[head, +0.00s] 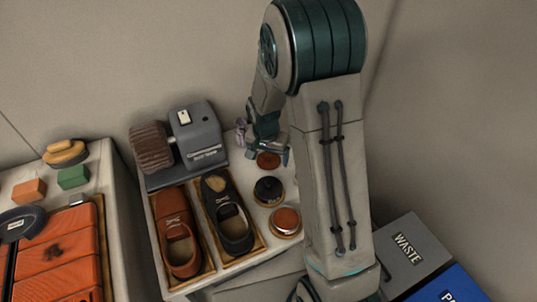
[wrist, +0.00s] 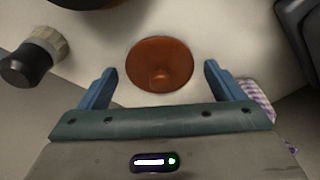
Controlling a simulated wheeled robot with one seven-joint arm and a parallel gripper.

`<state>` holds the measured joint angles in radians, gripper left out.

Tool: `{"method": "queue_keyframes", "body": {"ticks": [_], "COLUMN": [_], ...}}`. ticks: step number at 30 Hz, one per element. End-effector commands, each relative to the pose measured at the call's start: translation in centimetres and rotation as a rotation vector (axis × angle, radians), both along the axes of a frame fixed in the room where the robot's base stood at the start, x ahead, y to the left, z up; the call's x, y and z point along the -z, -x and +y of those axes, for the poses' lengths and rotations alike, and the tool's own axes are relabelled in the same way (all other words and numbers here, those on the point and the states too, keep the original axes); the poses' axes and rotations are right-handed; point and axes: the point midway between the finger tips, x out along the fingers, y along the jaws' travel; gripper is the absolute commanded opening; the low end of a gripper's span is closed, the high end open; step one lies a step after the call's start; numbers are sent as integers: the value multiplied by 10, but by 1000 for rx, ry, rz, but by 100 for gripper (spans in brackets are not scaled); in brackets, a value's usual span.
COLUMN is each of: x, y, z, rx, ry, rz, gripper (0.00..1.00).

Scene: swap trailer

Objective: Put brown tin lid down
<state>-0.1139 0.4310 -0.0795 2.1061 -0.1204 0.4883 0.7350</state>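In the wrist view the lid (wrist: 160,63) sits between and slightly beyond my two blue fingers, with clear gaps on both sides. My gripper (wrist: 160,72) is open and empty. In the head view my gripper (head: 270,146) is just behind and above the lid. An open tin with a shiny brown surface and metal rim (head: 286,221) stands nearer the front.
Left of the tins, a brown shoe (head: 179,238) and a black shoe (head: 228,216) lie in wooden trays. A grey brush machine (head: 202,138) stands behind them. A purple checked cloth (wrist: 258,95) is beside my right finger. A waste bin (head: 405,250) is at right.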

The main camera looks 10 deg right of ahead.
Motion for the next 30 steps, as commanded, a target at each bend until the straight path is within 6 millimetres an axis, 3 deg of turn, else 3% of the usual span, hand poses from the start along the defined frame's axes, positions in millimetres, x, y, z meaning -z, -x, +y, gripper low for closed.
{"method": "queue_keyframes", "body": {"ticks": [12,24,30], "x": [-9,-89,-115], "y": [0,9,13], "z": [0,8,10], "rx": [-1,-1,0], "ry": [0,-1,-1], "rz": [-3,-6,-3], "gripper": [89,89,89]}}
